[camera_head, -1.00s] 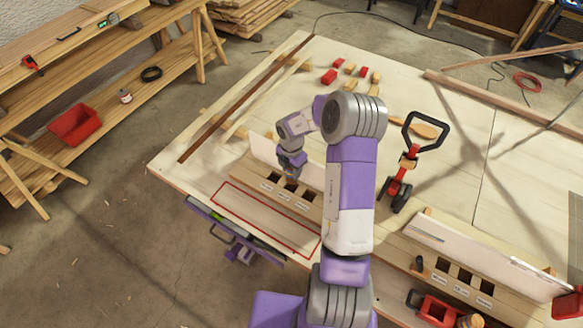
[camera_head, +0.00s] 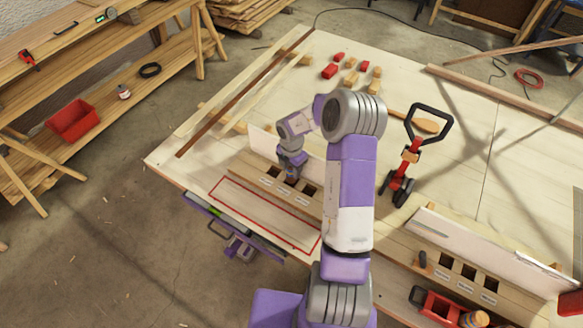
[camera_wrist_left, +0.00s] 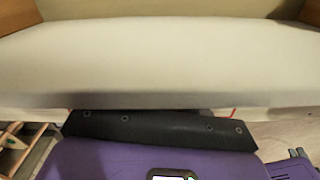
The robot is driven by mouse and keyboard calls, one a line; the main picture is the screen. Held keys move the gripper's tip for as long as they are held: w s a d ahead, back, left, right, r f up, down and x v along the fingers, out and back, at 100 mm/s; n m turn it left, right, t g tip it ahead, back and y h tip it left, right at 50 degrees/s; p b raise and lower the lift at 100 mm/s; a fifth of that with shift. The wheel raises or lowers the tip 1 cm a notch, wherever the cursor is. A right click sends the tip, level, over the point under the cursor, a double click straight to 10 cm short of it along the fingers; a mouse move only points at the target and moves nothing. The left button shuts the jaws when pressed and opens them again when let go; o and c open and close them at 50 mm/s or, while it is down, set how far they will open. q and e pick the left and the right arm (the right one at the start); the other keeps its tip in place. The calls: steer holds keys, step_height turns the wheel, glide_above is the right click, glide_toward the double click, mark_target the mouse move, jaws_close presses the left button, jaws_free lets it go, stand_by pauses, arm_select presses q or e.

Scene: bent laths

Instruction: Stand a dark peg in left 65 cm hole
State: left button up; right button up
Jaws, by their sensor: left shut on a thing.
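My left gripper (camera_head: 291,177) points down at the middle hole of the left wooden hole block (camera_head: 248,165). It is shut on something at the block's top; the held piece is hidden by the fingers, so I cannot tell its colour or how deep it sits. The block has a row of dark square holes with small white labels, too small to read. A dark peg (camera_head: 422,258) stands at the left end of the right hole block (camera_head: 408,245). My right gripper is out of view.
A red and black handled tool (camera_head: 402,180) stands between the two blocks. Red and tan blocks (camera_head: 330,71) lie at the back of the table. A red outlined strip (camera_head: 262,215) in front of the left block is empty.

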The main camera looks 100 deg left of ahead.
arm_select(q)
steer(key=shift+f+b, duration=0.95)
steer(key=shift+f, duration=0.4)
steer(key=o, duration=1.2)
steer(key=shift+r, duration=0.1)
step_height(320, 180, up, 9)
steer(key=p, duration=0.7)
steer(key=shift+p, duration=0.3)
steer(key=shift+s, duration=0.1)
